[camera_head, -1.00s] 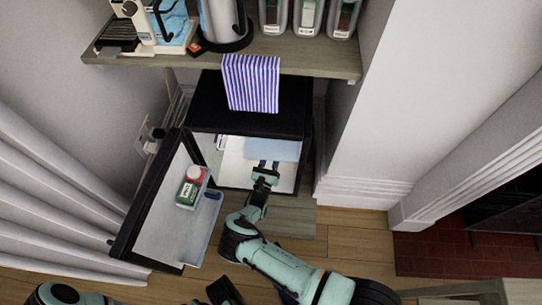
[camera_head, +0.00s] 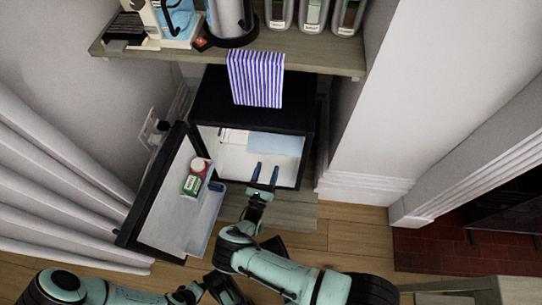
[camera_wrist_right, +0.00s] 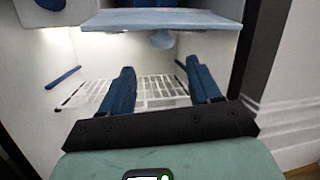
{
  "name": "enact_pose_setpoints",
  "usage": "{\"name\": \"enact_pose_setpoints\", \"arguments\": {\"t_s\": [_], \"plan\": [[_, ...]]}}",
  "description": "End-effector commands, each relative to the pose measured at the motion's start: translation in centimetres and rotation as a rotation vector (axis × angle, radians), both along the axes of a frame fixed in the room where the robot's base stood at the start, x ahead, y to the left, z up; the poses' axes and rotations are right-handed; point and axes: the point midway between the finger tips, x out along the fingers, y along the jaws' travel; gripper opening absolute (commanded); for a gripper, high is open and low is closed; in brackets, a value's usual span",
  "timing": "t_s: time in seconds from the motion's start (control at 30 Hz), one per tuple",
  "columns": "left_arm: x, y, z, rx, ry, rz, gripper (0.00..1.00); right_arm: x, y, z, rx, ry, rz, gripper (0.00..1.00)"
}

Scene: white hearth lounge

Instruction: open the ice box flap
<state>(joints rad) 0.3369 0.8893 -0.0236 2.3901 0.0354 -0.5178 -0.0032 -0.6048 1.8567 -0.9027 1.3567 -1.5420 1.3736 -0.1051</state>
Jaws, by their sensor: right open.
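The small black fridge (camera_head: 205,103) stands under the wooden shelf, its door (camera_head: 160,215) swung open to the left. Inside, near the top, a pale blue panel, which looks like the ice box flap (camera_head: 288,144), also shows in the right wrist view (camera_wrist_right: 150,20). There it looks like a flat plate with its front edge toward me; its exact angle is unclear. My right gripper (camera_head: 264,173) is open and empty at the fridge's mouth, with its fingers (camera_wrist_right: 160,85) below the panel and apart from it. My left arm shows at the bottom left; its fingers are not clear.
A white wire rack (camera_wrist_right: 150,90) lies inside, beyond my right fingers. The door holds a green-labelled carton (camera_head: 192,184) and a red-capped item (camera_head: 199,165). The wall stands close on the right.

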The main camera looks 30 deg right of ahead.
Motion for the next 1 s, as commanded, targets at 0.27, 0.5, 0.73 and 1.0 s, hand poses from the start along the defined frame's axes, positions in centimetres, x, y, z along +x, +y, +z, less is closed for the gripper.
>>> {"name": "enact_pose_setpoints", "arguments": {"t_s": [0.27, 0.5, 0.73, 1.0], "plan": [[0.9, -0.1, 0.7, 0.002, -0.03, -0.002, 0.43, -2.8, 3.0, -1.0, 0.001, 0.0, 0.002, 0.62], [1.0, -0.1, 0.8, 0.002, -0.035, -0.002, 0.43, -3.2, 3.5, -1.2, 0.001, 0.0, 0.002, 0.62], [1.0, -0.1, 0.8, 0.002, -0.034, -0.002, 0.43, -3.2, 3.5, -1.2, 0.001, 0.0, 0.001, 0.62], [1.0, -0.1, 1.0, 0.003, -0.035, -0.003, 0.43, -3.4, 3.1, -1.2, 0.012, 0.006, -0.014, 0.62]]}}
